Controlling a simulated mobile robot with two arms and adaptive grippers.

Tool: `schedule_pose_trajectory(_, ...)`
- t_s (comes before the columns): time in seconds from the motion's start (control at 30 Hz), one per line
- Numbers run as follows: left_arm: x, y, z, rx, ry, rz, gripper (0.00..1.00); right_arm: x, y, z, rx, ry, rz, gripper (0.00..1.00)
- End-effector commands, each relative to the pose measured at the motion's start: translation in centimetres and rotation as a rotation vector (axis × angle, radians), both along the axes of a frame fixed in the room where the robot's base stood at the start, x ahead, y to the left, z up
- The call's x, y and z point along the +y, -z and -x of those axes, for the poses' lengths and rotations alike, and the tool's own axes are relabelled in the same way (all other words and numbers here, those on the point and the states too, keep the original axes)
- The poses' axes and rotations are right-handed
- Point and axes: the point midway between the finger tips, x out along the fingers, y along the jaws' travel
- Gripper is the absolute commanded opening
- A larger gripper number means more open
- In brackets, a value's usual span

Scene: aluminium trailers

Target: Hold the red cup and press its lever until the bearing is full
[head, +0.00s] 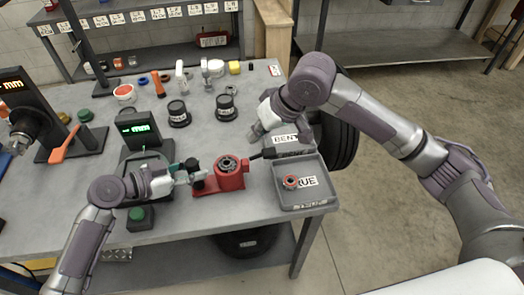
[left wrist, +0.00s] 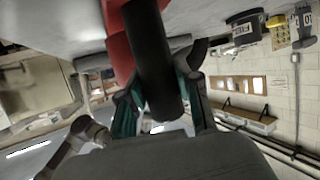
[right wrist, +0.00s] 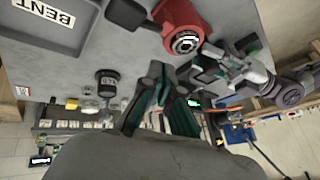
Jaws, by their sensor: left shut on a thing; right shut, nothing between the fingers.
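The red cup (head: 230,181) stands on the grey workbench with a ring-shaped bearing (head: 227,164) in its top; the cup also shows in the right wrist view (right wrist: 181,14). Its black lever (head: 262,154) sticks out to the right, towards the trays. My left gripper (head: 193,173) is shut on the cup's black handle (left wrist: 150,62) at its left side. My right gripper (head: 256,133) is shut and empty, above the bench behind the lever and apart from it. In the right wrist view the lever (right wrist: 126,14) is beyond its fingers. The fill in the bearing is too small to tell.
A grey tray marked TRUE (head: 304,206) holds a red-and-metal ring (head: 290,182), right of the cup. A BENT tray (head: 292,153) lies behind it, close to my right gripper. Black pots (head: 226,108) stand behind the cup; a green-display gauge (head: 139,131) stands left.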

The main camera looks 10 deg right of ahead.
Motion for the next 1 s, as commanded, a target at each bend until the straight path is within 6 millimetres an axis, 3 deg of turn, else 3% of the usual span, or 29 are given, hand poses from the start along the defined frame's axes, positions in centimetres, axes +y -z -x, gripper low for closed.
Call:
schedule_pose_trajectory(0.3, 0.0, 0.0, 0.0, 0.0, -0.001, 0.0, 0.0, -0.9, 2.8, 0.0, 0.001, 0.001, 0.0, 0.0)
schedule_pose_trajectory(1.0, 0.0, 0.0, 0.0, 0.0, -0.001, 0.0, 0.0, -0.9, 3.0, 0.0, -0.001, -0.001, 0.0, 0.0)
